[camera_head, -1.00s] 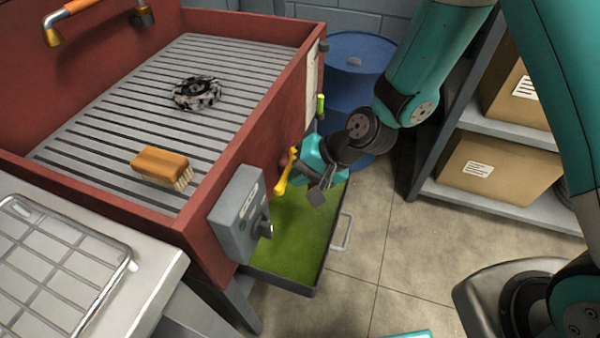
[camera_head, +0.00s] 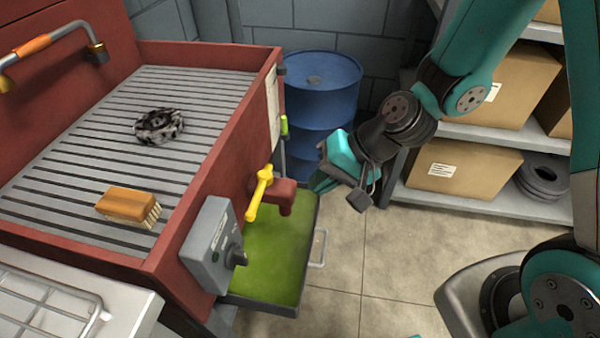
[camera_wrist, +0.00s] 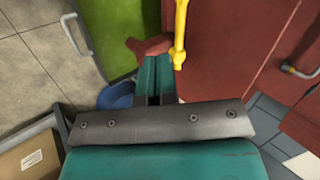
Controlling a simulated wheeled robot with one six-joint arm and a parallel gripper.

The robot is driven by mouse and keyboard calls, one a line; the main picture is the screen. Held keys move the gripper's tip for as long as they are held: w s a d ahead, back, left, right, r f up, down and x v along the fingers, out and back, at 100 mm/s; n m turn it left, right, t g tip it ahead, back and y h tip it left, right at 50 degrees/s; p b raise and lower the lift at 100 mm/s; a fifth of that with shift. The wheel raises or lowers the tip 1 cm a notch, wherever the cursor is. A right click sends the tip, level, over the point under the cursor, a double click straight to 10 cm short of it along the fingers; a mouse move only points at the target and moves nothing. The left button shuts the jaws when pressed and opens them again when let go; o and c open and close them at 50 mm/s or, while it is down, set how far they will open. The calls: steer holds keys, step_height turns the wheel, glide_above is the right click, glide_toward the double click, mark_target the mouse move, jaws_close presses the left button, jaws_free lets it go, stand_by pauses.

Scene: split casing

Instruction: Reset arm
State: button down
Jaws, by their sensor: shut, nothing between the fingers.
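My gripper (camera_head: 322,180), teal with a dark wrist, hangs in the air right of the red sink unit, clear of the yellow valve lever (camera_head: 259,193) and its red spout (camera_head: 286,194). In the wrist view the teal fingers (camera_wrist: 154,65) are pressed together with nothing between them. There the yellow lever (camera_wrist: 180,35) shows just beyond and right of the fingertips, and the red spout (camera_wrist: 147,47) is partly hidden behind them.
The sink (camera_head: 262,88) holds a blackened ring part (camera_head: 158,125) and a wooden brush (camera_head: 127,204). A grey knob box (camera_head: 207,250) is on its front. A green-bottomed drain tray (camera_head: 262,262) sits below the spout. A blue drum (camera_head: 320,95) and shelves with boxes (camera_head: 465,168) stand behind.

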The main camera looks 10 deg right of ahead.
steer(key=s+r+n+h+p, duration=0.1)
steer(key=s+r+n+p, duration=0.2)
steer(key=r, duration=0.6)
steer(key=s+d+r+n+g+h+p, duration=0.1)
steer(key=s+r+n+p, duration=0.2)
steer(key=r, duration=0.6)
steer(key=s+d+r+n+h+p, duration=0.1)
steer(key=s+r+n+p, duration=0.2)
steer(key=r, duration=0.6)
steer(key=s+p, duration=0.2)
steer(key=s, duration=0.1)
steer(key=shift+s+d+r+n+g+h, duration=0.2)
steer(key=shift+s+d+n+g+h, duration=0.1)
steer(key=shift+s+g+h, duration=0.1)
